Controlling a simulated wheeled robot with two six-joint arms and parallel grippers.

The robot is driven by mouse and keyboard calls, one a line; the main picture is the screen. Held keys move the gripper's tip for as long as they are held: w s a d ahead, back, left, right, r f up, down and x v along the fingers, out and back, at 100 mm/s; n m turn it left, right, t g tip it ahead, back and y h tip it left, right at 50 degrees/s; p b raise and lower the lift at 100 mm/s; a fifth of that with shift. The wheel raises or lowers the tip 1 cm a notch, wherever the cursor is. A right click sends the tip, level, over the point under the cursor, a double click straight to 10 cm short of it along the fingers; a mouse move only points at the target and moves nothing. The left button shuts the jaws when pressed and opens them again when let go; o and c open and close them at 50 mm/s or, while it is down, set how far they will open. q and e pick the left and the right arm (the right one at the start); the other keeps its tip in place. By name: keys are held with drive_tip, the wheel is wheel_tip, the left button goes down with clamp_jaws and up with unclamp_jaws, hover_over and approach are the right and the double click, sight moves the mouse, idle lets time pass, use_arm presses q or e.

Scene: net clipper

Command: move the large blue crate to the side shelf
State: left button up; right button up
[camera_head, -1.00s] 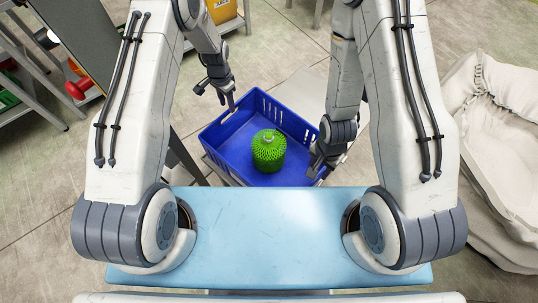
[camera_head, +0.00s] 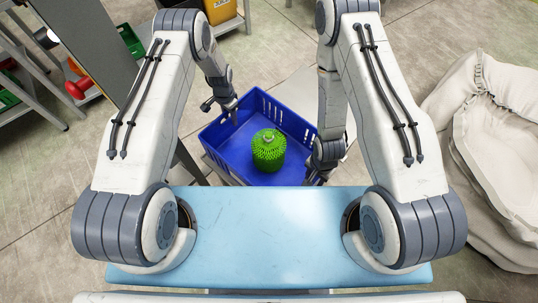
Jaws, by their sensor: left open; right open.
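The large blue crate (camera_head: 222,143) stands in the middle of the view, just beyond my light blue base. A green spiky round object (camera_head: 268,152) sits inside it. My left gripper (camera_head: 232,116) is open at the crate's far left rim, pointing down; I cannot tell whether it touches the rim. My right gripper (camera_head: 314,178) is open near the crate's right near corner, and my own wrist partly hides that corner. I cannot tell which of the shelves in view is the side shelf.
A grey shelf (camera_head: 38,95) with a red object (camera_head: 77,88) and green bins stands at the left, beside a dark upright panel (camera_head: 92,40). A yellow bin (camera_head: 220,10) is at the back. A large beige sack (camera_head: 490,150) lies at the right. Open floor shows between them.

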use_arm(q)
drive_tip(key=shift+f, duration=0.95)
use_arm(e)
drive_tip(key=shift+f, duration=0.9)
use_arm(q)
clamp_jaws()
use_arm(e)
clamp_jaws()
use_arm(q)
drive_tip(key=shift+w+r, duration=0.1)
drive_tip(key=shift+r, duration=0.05)
